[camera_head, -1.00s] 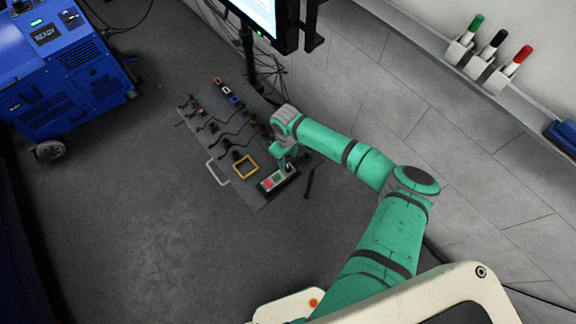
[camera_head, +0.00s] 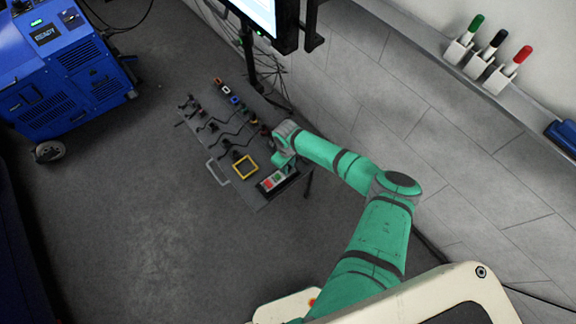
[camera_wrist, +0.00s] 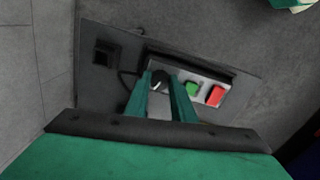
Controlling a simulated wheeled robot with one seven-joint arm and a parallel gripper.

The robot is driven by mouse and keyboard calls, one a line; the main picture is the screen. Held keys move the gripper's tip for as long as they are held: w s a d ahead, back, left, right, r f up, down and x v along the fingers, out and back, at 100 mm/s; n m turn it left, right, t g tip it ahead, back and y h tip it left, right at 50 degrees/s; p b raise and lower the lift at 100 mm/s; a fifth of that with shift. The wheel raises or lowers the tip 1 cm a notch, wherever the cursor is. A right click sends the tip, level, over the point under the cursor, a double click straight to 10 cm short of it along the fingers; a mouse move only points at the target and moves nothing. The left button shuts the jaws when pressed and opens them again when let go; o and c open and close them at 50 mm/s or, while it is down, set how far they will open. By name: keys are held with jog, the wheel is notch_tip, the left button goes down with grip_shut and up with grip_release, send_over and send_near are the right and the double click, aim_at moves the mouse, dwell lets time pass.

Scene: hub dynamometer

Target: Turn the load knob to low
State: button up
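The load knob (camera_wrist: 160,82) is a dark round knob with a white pointer mark, on a pale control panel (camera_wrist: 208,76) in the wrist view. A green button (camera_wrist: 192,88) and a red button (camera_wrist: 215,96) sit to its right. My gripper (camera_wrist: 160,86) is open, its two green fingers apart, with the knob seen between the fingertips. I cannot tell whether they touch it. In the head view my gripper (camera_head: 284,163) is over the table end by the control panel (camera_head: 272,181); the knob is hidden there.
The grey table (camera_head: 257,196) holds a yellow square frame (camera_head: 245,167) and several small parts with cables. A monitor (camera_head: 255,12) stands behind it. A blue machine (camera_head: 60,75) is at the left. A wall shelf with markers (camera_head: 490,55) is at the right. Open floor lies left of the table.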

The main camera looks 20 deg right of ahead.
grip_shut()
jog(key=shift+m, duration=0.3)
jog(key=m, duration=0.3)
jog(key=shift+a+m, duration=0.1)
jog(key=shift+m, duration=2.5)
jog(key=o, duration=0.9)
grip_release()
